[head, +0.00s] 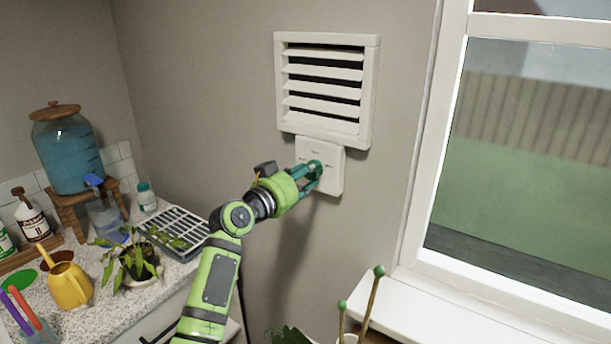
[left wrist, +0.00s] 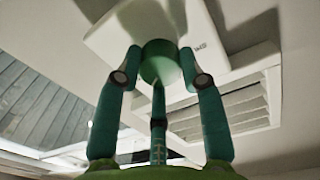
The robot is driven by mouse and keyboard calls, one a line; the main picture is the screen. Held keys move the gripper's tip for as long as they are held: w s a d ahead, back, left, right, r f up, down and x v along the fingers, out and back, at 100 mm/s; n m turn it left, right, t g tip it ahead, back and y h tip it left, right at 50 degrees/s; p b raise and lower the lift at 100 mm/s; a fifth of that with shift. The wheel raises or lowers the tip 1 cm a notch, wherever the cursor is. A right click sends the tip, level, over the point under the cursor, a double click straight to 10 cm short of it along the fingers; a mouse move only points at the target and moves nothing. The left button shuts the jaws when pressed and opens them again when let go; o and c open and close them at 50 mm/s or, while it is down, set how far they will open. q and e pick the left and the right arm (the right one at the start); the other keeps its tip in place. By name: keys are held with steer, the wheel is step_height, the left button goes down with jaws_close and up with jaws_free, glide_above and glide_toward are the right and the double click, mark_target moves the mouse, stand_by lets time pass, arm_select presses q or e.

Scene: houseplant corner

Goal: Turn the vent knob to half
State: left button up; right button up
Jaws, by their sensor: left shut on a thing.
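The vent knob (left wrist: 160,62) is a round green knob on a white wall plate (head: 334,165). The plate also shows in the left wrist view (left wrist: 112,38). Just above the plate, the white louvered vent (head: 325,128) is fixed to the wall, with dark gaps between its slats. My left gripper (head: 312,172) is shut on the knob, its teal fingers around the knob's sides. The fingers partly hide the knob and the plate's markings in the head view, so I cannot tell the knob's setting. My right gripper is not in view.
A window (head: 530,150) with a white sill (head: 440,315) is at the right. At the left, a counter holds a blue water dispenser (head: 68,152), a yellow watering can (head: 70,285), a potted plant (head: 135,262) and a seed tray (head: 180,222). Green-tipped stakes (head: 372,300) rise at the bottom.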

arm_select(q)
steer(key=shift+a+r+n+t+p, duration=0.15)
steer(key=shift+n+p, duration=0.2)
steer(key=shift+n, duration=1.7)
steer(key=shift+d+r+n+t+p, duration=0.15)
steer(key=shift+n+p, duration=0.2)
steer(key=shift+n, duration=1.65)
steer(key=shift+a+r+n+p, duration=0.15)
steer(key=shift+n+p, duration=0.2)
steer(key=shift+n, duration=1.7)
steer(key=o, duration=1.1)
steer(key=shift+o, duration=0.2)
steer(key=shift+f, duration=0.35)
